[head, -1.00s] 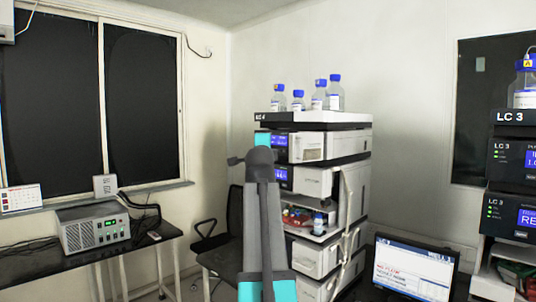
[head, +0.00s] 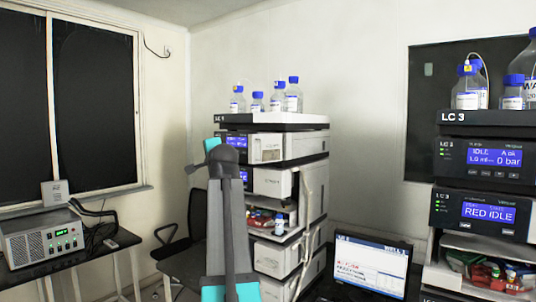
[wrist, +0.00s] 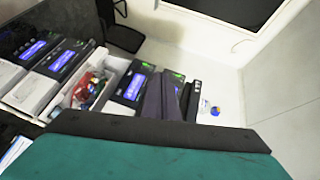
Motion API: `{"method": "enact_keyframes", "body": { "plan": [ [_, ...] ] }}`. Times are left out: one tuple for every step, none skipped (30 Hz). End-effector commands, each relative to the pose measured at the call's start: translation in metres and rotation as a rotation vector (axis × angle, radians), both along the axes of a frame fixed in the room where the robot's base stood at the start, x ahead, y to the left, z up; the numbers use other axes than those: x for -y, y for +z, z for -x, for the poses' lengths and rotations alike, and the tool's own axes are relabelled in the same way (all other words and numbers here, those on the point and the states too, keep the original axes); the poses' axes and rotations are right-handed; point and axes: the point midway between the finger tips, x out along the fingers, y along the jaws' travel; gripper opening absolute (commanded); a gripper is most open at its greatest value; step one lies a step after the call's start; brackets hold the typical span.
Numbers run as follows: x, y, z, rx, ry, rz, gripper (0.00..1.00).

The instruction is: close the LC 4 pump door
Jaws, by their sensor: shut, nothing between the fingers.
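The LC 4 stack (head: 318,145) stands in the middle of the head view, with white module fronts and blue displays. One compartment (head: 258,232) is open and shows red parts and a small blue-capped bottle. A pale panel (head: 311,195) stands out edge-on at the stack's right front; I cannot tell for sure that it is the pump door. In the wrist view, tilted modules with blue displays and an open compartment (wrist: 104,82) of coloured parts lie left of my gripper (wrist: 170,98). Its dark fingers are shut and empty. In the head view my arm hides part of the stack's left side.
The LC 3 stack (head: 480,118) stands close at right. A laptop (head: 368,268) is in front, between the stacks. A chair (head: 178,240) and a bench instrument (head: 42,240) are at left. Glass bottles (head: 293,98) stand on top of LC 4.

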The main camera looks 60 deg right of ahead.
Motion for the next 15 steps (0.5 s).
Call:
{"method": "enact_keyframes", "body": {
  "plan": [
    [0.002,-0.002,0.002,0.0,0.025,-0.007,0.0],
    [0.002,-0.002,0.004,0.002,0.042,-0.011,0.0],
    [0.003,-0.002,0.006,0.001,0.063,-0.015,0.0],
    [0.004,-0.002,0.009,0.004,0.08,-0.017,0.0],
    [0.005,-0.001,0.012,0.007,0.094,-0.019,0.0],
    [0.006,0.0,0.016,0.012,0.116,-0.023,0.0],
    [0.007,0.001,0.02,0.017,0.13,-0.025,0.0],
    [0.008,0.002,0.023,0.021,0.145,-0.024,0.0],
    [0.011,0.003,0.03,0.03,0.162,-0.027,0.0],
    [0.012,0.004,0.035,0.036,0.175,-0.027,0.0],
    [0.015,0.006,0.041,0.044,0.187,-0.025,0.0],
    [0.017,0.008,0.049,0.054,0.204,-0.026,0.0],
    [0.02,0.009,0.056,0.063,0.212,-0.025,0.0],
    [0.022,0.011,0.062,0.073,0.221,-0.024,0.0],
    [0.025,0.014,0.072,0.085,0.232,-0.023,0.0]
  ]
}}
